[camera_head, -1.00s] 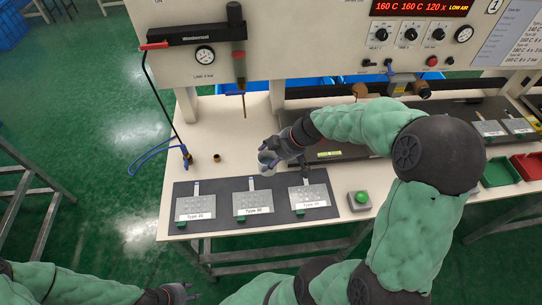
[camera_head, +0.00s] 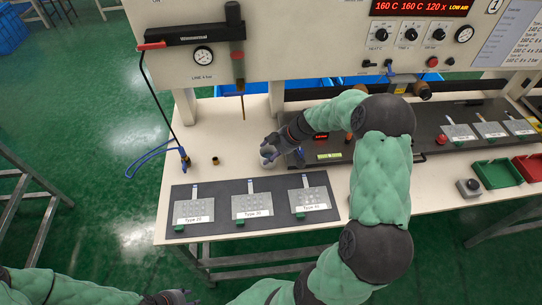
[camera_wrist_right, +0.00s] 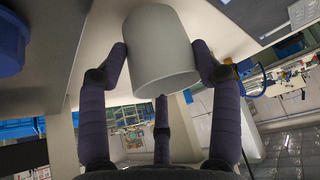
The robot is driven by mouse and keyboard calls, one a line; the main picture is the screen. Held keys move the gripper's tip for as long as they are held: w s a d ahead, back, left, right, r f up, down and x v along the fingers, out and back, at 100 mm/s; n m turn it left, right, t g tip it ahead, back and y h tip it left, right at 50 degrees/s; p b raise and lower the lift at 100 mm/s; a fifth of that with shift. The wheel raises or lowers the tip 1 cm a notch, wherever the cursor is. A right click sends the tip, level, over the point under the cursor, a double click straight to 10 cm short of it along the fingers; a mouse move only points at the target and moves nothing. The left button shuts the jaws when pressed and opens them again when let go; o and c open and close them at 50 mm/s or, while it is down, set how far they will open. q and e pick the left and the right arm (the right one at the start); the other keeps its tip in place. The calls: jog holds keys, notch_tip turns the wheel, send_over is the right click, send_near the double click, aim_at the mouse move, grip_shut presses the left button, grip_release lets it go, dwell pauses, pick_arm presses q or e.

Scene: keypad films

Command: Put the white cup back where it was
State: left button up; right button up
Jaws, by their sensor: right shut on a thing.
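The white cup (camera_head: 267,152) is small in the head view, over the pale bench between the dark mat and the black press plate. In the wrist view the cup (camera_wrist_right: 161,52) fills the upper middle, between the fingers. My right gripper (camera_head: 272,145) is shut on it; its fingers (camera_wrist_right: 161,100) press the cup's sides. Whether the cup's base touches the bench is unclear. My left gripper (camera_head: 178,297) is low at the bottom edge, partly cut off, away from the cup; its opening is unclear.
A dark mat (camera_head: 222,232) with several labelled keypad plates lies in front of the cup. A green tray (camera_head: 497,174) and red tray (camera_head: 530,166) stand at the right.

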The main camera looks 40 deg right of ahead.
jog(key=shift+f, duration=0.85)
jog(key=shift+f+b, duration=0.15)
jog(key=shift+b, duration=0.15)
jog(key=o, duration=0.8)
jog(key=shift+o, duration=0.2)
jog(key=shift+r+p, duration=0.3)
jog(key=p+v, duration=0.1)
jog(key=v, duration=1)
jog(key=shift+s+d+r, duration=0.15)
jog(key=shift+s+r, duration=0.1)
jog(key=shift+s, duration=0.05)
